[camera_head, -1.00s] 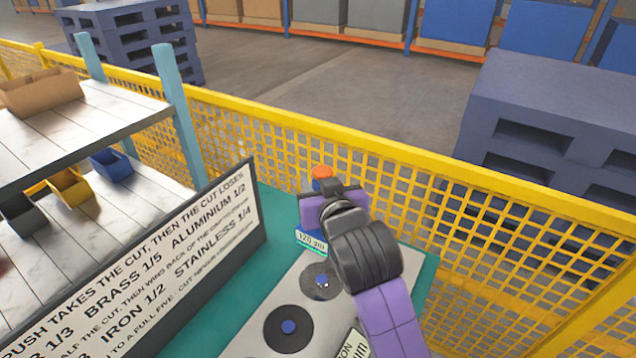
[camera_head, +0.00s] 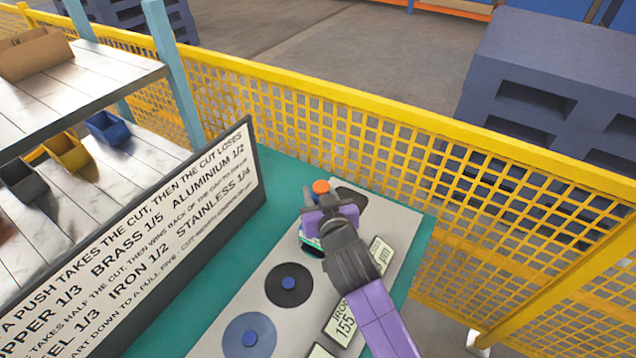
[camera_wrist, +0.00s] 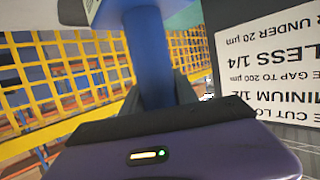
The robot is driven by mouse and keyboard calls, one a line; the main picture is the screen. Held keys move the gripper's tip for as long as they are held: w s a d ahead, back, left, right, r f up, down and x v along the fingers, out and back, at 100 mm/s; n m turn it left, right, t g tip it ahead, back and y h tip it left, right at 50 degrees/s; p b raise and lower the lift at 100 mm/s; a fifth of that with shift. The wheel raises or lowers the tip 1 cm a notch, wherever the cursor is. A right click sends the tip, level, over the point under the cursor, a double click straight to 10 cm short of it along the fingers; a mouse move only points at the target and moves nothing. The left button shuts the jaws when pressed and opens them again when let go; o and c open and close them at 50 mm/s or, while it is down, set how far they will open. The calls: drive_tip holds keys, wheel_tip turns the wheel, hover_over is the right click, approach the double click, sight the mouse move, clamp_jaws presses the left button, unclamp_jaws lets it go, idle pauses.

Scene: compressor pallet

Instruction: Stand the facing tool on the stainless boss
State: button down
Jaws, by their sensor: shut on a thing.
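My gripper (camera_head: 328,207) is shut on the facing tool and stands over the far part of the pale plate. The tool's orange top (camera_head: 320,187) shows above the jaws, and a green-edged part (camera_head: 312,244) shows low on the left. In the wrist view its blue shaft (camera_wrist: 148,55) runs up from between the jaws. The tool looks roughly upright. I cannot tell whether it touches the surface. A dark disc (camera_head: 350,199) lies just behind the gripper, partly hidden. Which disc is the stainless boss cannot be read; the nearby tag (camera_head: 381,253) is too small.
A tall sign board (camera_head: 140,250) borders the left, a yellow mesh fence (camera_head: 400,150) the back and right.

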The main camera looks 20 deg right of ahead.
drive_tip(key=shift+f, duration=0.85)
drive_tip(key=c, duration=1.3)
unclamp_jaws()
drive_tip(key=shift+f, duration=0.3)
drive_tip(key=o, duration=0.4)
drive_tip(key=shift+c, duration=0.2)
drive_tip(key=shift+r, duration=0.1)
drive_tip(key=shift+r, duration=0.2)
drive_tip(key=b+v, duration=0.2)
drive_tip(key=v, duration=1)
drive_tip(key=shift+s+f, duration=0.1)
